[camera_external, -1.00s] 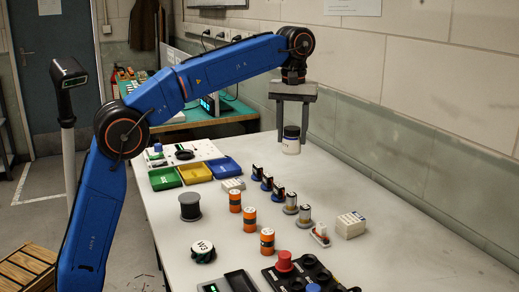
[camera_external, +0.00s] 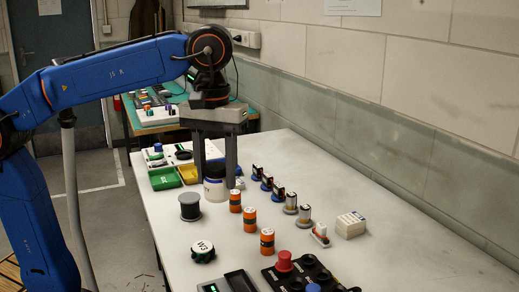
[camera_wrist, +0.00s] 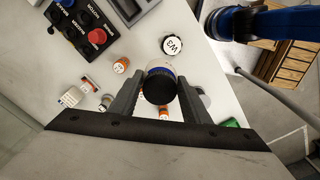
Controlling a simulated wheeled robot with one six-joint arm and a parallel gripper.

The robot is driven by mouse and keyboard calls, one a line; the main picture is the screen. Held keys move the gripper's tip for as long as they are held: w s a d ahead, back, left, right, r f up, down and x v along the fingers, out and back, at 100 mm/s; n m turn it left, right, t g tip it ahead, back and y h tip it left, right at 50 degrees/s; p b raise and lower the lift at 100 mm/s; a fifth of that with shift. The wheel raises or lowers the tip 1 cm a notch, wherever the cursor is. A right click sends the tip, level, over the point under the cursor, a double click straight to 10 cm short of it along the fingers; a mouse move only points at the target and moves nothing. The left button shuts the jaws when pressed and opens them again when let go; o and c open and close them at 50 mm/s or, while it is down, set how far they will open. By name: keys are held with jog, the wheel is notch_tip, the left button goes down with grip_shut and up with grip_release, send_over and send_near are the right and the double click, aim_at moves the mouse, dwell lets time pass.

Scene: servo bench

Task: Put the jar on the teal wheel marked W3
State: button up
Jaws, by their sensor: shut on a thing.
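The jar (camera_external: 215,190) is pale with a dark lid and a blue band. In the wrist view, the jar (camera_wrist: 160,88) sits between the fingers, lid toward the camera. My gripper (camera_external: 216,172) is shut on it and holds it upright, over or close to the table behind the orange cylinders. I cannot tell how high it is. The wheel marked W3 (camera_external: 203,251) lies on the table nearer the external camera, with a white top and a dark teal rim. It also shows in the wrist view (camera_wrist: 172,45), apart from the jar. Nothing stands on it.
Orange cylinders (camera_external: 249,221) stand close to the jar, and a grey spool (camera_external: 189,206) is to its left. A green tray (camera_external: 165,179) is behind left. A black panel with a red button (camera_external: 284,261) lies front right.

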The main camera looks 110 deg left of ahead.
jog(key=s+d, duration=0.3)
jog(key=d, duration=0.1)
send_over(203, 246)
jog(key=shift+d+f, duration=0.1)
jog(key=shift+f, duration=5.25)
jog(key=shift+f, duration=0.1)
jog(key=o, duration=1.1)
notch_tip(203, 246, up, 12)
jog(key=shift+r, duration=0.1)
